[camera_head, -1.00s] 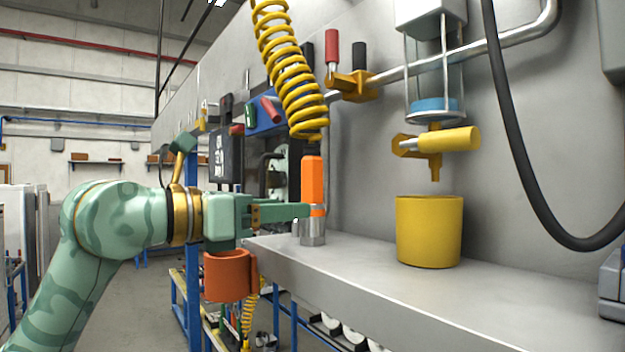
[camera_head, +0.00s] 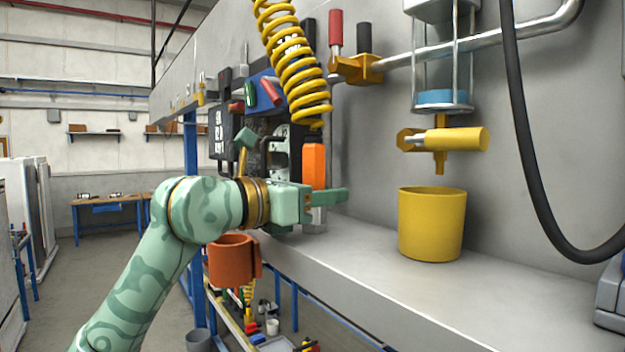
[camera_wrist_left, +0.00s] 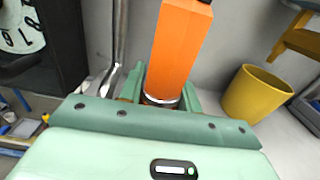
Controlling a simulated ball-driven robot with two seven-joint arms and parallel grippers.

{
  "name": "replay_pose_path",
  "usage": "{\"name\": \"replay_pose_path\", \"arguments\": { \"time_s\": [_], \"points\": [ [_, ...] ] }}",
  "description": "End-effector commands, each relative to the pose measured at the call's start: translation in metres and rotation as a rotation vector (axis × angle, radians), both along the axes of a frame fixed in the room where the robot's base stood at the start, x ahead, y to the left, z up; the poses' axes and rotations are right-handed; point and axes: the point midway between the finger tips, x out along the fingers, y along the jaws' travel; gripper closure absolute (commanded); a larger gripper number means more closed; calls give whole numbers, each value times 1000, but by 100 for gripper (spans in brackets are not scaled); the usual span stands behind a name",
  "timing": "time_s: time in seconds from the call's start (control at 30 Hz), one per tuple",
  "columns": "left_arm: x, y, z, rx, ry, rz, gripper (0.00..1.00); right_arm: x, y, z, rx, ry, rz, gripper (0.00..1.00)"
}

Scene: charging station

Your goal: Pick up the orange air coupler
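The orange air coupler (camera_head: 314,166) has an orange upper body and a metal lower part. It stands upright by the left end of the grey shelf, below a yellow coiled hose (camera_head: 295,65). My left gripper (camera_head: 328,198) is level with its lower part, and one finger crosses in front of it and reaches past it. In the left wrist view the coupler (camera_wrist_left: 178,48) stands between the two fingers (camera_wrist_left: 163,98), close to both. I cannot tell whether the fingers press on it. My right gripper is not in view.
A yellow cup (camera_head: 432,225) stands on the grey shelf (camera_head: 370,262) to the right, under a yellow-handled dispenser (camera_head: 455,139). An orange cup holder (camera_head: 232,262) is below my left wrist. A black cable (camera_head: 530,150) hangs at the right. The shelf's front is clear.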

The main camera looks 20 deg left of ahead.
Motion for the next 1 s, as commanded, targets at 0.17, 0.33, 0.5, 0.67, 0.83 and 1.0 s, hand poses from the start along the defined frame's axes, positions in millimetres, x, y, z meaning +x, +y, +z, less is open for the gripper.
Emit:
{"name": "replay_pose_path", "arguments": {
  "time_s": [0.17, 0.33, 0.5, 0.67, 0.83, 1.0],
  "points": [
    [0, 0, 1, 0, -2, 0, 95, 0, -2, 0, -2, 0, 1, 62],
    [0, 0, 2, 0, -2, 0, 95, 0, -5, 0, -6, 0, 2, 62],
    [0, 0, 11, -1, -4, 0, 95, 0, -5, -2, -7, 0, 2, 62],
    [0, 0, 32, -1, -6, 1, 95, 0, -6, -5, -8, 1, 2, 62],
    [-1, 0, 58, -1, -6, 1, 95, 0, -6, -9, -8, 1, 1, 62],
    [-13, 12, 69, 0, -5, 4, 95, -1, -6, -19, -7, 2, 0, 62]
  ]
}}
